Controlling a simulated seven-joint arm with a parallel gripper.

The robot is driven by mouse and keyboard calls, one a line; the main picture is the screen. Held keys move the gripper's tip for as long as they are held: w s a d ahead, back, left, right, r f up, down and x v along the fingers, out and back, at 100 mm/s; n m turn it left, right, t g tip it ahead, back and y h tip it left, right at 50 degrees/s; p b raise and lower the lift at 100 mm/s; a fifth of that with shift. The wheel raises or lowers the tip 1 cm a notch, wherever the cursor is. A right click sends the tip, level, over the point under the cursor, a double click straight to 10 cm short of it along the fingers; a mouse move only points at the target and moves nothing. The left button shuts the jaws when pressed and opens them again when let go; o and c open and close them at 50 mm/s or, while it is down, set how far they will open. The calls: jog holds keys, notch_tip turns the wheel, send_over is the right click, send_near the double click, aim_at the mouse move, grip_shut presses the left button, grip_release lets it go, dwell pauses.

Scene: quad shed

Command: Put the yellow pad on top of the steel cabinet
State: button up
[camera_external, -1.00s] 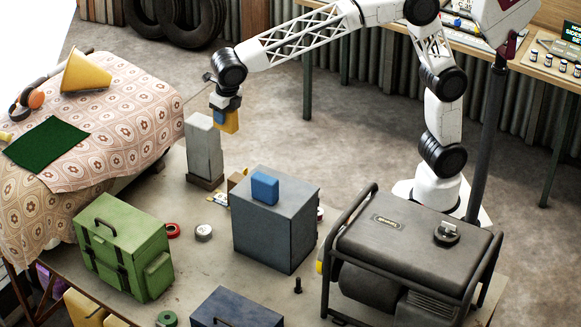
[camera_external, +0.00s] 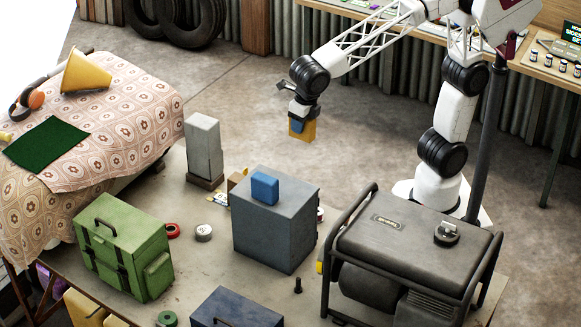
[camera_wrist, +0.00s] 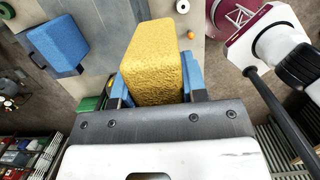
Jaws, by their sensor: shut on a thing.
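The yellow pad (camera_wrist: 154,55) is a rough-textured block, held between the blue-lined fingers of my gripper (camera_wrist: 157,87) in the wrist view. In the external view my gripper (camera_external: 300,125) hangs in the air above and behind the steel cabinet, with the yellow pad (camera_external: 309,131) at its tip. The steel cabinet (camera_external: 264,228) is a grey box standing on the table. A blue pad (camera_external: 265,188) lies on its top, near the middle. The blue pad also shows in the wrist view (camera_wrist: 58,42), at upper left, apart from the yellow pad.
A grey post block (camera_external: 203,147) stands at the table's back left. A green case (camera_external: 124,248) is left of the cabinet, and a generator (camera_external: 400,235) is to its right. Tape rolls (camera_external: 203,233) and a dark bolt (camera_external: 298,285) lie on the table. A patterned cloth (camera_external: 120,120) covers the surface at left.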

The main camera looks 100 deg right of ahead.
jog(key=s+a+f, duration=0.1)
jog(key=s+f, duration=0.5)
jog(key=s, duration=0.1)
jog(key=shift+s+f, duration=0.25)
jog(key=shift+f, duration=0.05)
jog(key=shift+w, duration=0.1)
send_over(281, 182)
jog(key=shift+f, duration=0.75)
dwell(0.4)
jog(key=shift+f, duration=1.75)
jog(key=shift+f, duration=0.1)
